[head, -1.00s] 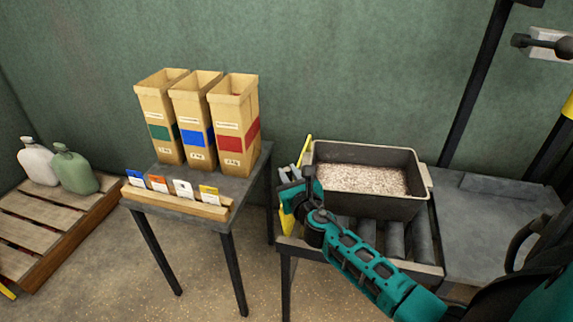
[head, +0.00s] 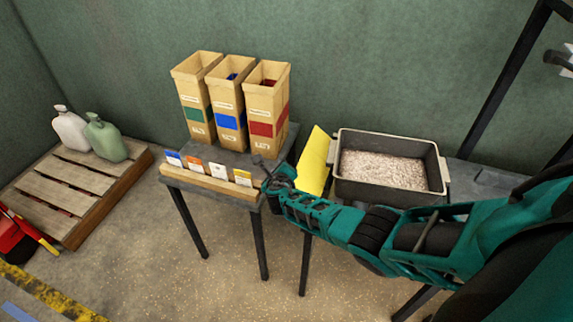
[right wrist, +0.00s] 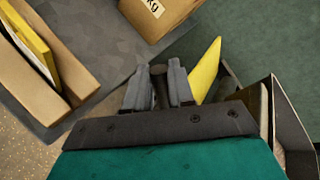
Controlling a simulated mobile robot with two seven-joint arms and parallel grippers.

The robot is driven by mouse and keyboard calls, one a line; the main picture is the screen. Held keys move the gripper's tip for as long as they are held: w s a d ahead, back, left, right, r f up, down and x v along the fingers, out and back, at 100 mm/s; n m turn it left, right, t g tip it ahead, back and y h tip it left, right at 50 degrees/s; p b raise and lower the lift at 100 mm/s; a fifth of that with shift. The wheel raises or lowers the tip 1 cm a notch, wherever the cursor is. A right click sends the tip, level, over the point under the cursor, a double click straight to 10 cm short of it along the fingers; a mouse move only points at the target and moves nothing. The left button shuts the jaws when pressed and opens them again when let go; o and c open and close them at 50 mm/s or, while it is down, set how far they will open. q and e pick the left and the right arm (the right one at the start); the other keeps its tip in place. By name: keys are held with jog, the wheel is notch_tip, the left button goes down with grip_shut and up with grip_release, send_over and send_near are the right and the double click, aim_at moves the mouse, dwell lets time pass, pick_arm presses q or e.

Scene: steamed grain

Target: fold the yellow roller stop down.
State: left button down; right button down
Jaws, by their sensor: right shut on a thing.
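The yellow roller stop (head: 313,163) is a flat yellow panel at the left end of the roller table, beside the grain tub. It leans at a slant, its broad face showing in the head view. In the right wrist view, a yellow wedge of it (right wrist: 205,72) shows right of the fingers. My right gripper (head: 268,177) is left of the panel. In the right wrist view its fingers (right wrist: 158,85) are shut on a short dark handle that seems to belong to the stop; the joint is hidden. My left gripper is not in view.
A dark tub of grain (head: 437,150) stands right of the stop. Left, a small table (head: 232,158) holds three cartons (head: 228,108) and a wooden card holder (head: 205,184) with several cards, close to my right gripper. A pallet (head: 62,197) with two jugs is farther left.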

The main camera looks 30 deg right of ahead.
pick_arm(q)
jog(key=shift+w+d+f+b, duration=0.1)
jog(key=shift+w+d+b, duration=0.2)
jog(key=shift+b, duration=0.2)
pick_arm(e)
jog(key=shift+w+a+f+n+g+h, duration=0.15)
jog(key=shift+w+a+f+n+g, duration=0.15)
jog(key=shift+f, duration=0.2)
jog(key=shift+w+a+f+n+g+h, duration=0.2)
jog(key=shift+w+f, duration=0.1)
jog(key=shift+f, duration=0.2)
jog(key=shift+d, duration=0.1)
jog(key=c, duration=1)
grip_release()
jog(key=shift+o, duration=0.2)
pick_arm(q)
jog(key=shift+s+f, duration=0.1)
